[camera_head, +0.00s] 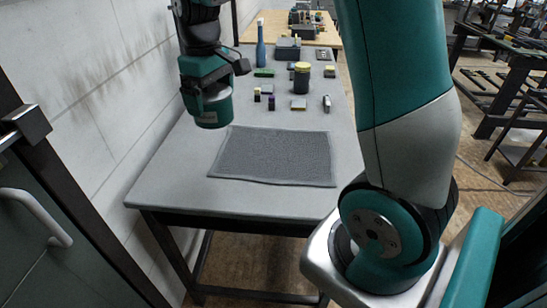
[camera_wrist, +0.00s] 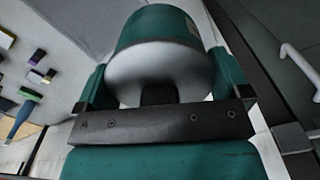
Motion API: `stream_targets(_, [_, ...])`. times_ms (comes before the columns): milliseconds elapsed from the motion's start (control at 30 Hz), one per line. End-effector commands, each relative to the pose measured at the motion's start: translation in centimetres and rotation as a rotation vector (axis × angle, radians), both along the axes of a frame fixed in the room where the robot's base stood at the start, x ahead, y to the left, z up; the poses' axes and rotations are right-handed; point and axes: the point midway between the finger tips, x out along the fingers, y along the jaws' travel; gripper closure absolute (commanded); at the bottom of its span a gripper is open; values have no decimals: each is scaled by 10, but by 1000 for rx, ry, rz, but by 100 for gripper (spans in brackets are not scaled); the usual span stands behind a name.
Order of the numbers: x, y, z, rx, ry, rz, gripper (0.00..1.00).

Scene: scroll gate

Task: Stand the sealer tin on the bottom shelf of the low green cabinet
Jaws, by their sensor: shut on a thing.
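My gripper (camera_head: 208,92) is shut on a green tin (camera_head: 212,112), held in the air above the left edge of the grey table. In the wrist view the tin (camera_wrist: 162,62) sits between the two fingers of my gripper (camera_wrist: 163,88), its pale grey round end facing the camera. Its label cannot be read. A dark green door or panel (camera_head: 30,265) with a pale bar handle stands at the lower left; a similar green panel (camera_wrist: 290,35) shows at the right of the wrist view. It may be the green cabinet. No shelf is visible.
The grey table (camera_head: 170,190) carries a dark grey mat (camera_head: 275,155), a blue bottle (camera_head: 260,47), a yellow-lidded jar (camera_head: 302,76) and several small items. A white wall (camera_head: 100,70) runs along the left. A dark workbench (camera_head: 500,75) stands at the right.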

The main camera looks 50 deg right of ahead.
Motion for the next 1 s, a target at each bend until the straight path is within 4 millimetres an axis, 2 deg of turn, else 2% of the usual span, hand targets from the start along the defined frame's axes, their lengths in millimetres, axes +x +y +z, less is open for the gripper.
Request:
stream_targets(100, [0,0,-18,0,-1,-1,38])
stream_targets(467, [0,-1,-45,0,2,-2,38])
stream_targets(567, [-1,-1,-66,0,6,-2,38])
stream_targets(900, [-1,-1,-160,0,6,-2,38])
stream_targets(1000, [-1,-1,-180,0,4,-2,38])
